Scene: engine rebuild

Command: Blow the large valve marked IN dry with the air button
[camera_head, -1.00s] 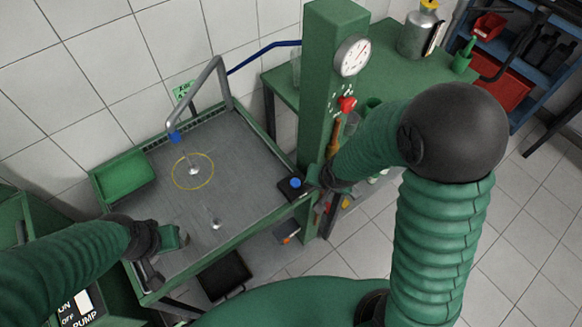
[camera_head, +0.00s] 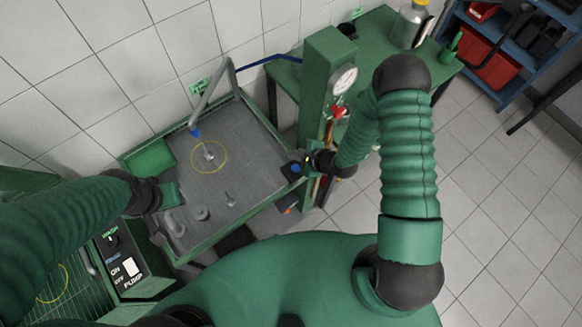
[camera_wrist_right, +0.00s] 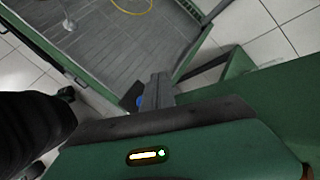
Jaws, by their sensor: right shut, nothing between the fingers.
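A small silver valve (camera_head: 209,154) stands inside a yellow ring (camera_head: 226,157) on the grey worktop, beneath the blue-tipped air nozzle (camera_head: 196,132). Its marking is too small to read. The blue air button (camera_head: 294,168) sits on a black box at the worktop's right edge. It also shows in the right wrist view (camera_wrist_right: 140,101). My right gripper (camera_head: 306,165) is shut and empty, its tip close beside the button; I cannot tell whether they touch. My left gripper (camera_head: 170,195) is over the worktop's left side, and its fingers do not show clearly.
More metal parts stand on the worktop's front: a small one (camera_head: 230,200), a round one (camera_head: 201,213) and others by my left gripper. A green tray (camera_head: 150,157) is at the left. A green post (camera_head: 322,80) with a gauge (camera_head: 344,79) rises beside my right gripper.

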